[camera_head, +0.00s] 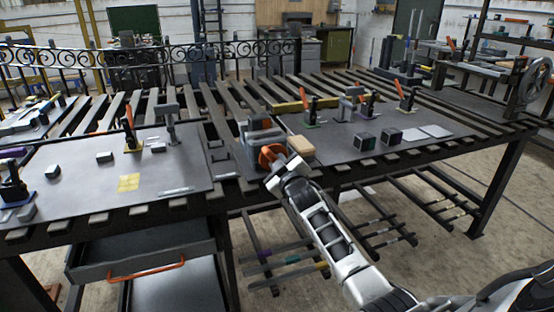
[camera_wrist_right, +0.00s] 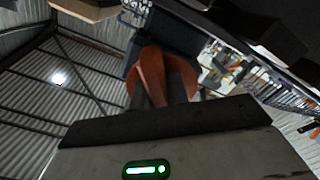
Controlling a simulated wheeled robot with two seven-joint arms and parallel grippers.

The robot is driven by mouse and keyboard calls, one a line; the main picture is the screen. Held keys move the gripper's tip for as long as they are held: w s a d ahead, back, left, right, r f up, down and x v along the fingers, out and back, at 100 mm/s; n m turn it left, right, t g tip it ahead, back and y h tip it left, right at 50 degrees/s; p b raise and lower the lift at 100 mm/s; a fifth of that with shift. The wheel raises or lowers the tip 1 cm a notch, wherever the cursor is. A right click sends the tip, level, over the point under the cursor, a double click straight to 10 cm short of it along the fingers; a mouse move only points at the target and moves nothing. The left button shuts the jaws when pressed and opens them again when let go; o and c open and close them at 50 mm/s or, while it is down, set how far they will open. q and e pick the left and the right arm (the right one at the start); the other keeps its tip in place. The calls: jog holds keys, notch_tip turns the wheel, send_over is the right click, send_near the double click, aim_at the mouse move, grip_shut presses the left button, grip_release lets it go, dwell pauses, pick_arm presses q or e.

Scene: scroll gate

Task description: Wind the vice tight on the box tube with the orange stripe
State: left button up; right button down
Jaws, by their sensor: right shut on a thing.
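The vice (camera_head: 251,137) is a grey block at the front edge of the slatted bench, with an orange handwheel (camera_head: 268,154) facing me. My right gripper (camera_head: 284,166) reaches up from below and is shut on the handwheel at its lower right. The box tube in the jaws is not clear. My left gripper is not in view.
A tan block (camera_head: 301,147) stands just right of the handwheel. Dark plates with toggle clamps (camera_head: 130,128) and small blocks (camera_head: 364,141) lie on both sides. Several striped tubes (camera_head: 290,259) lie on a rack below. An open drawer (camera_head: 140,254) with an orange handle sits lower left.

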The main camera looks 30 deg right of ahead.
jog(key=shift+a+f+m, duration=0.15)
jog(key=shift+f+m, duration=0.2)
jog(key=shift+m, duration=0.35)
jog(key=c, duration=1.6)
grip_release()
jog(key=shift+o, duration=1.2)
jog(key=shift+s+r, duration=0.1)
jog(key=shift+r, duration=0.1)
jog(key=v, duration=1.6)
